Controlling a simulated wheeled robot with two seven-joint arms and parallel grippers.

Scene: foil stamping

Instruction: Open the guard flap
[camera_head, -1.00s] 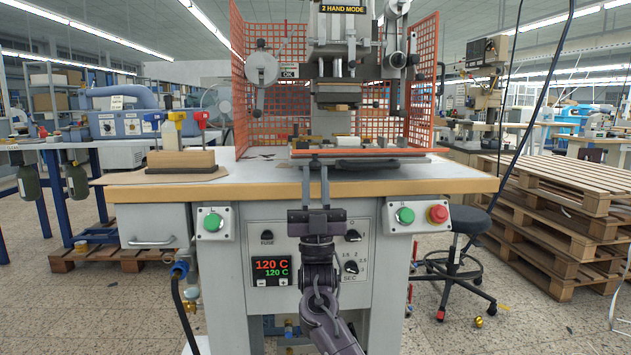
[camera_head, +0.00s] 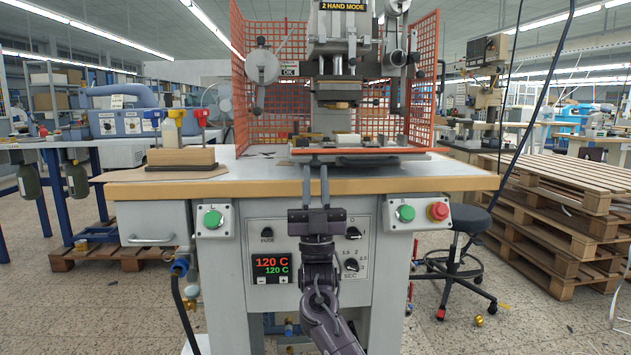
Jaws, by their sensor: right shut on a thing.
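The guard flap (camera_head: 415,152) shows as a thin orange strip, seen nearly edge-on, low across the front of the stamping press. It looks close to level, and the space above it is open to the press head (camera_head: 338,92). My right gripper (camera_head: 315,168) is below the flap's left part, its two fingers pointing up to the front edge. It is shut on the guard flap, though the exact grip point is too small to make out. My left gripper is out of view.
Orange mesh panels (camera_head: 420,85) stand around the press. A wooden block (camera_head: 181,157) and colored-handled tools sit on the table (camera_head: 235,185) at left. Green buttons (camera_head: 213,219) and a red button (camera_head: 438,211) are on the front. A stool (camera_head: 468,219) and pallets (camera_head: 550,190) stand at right.

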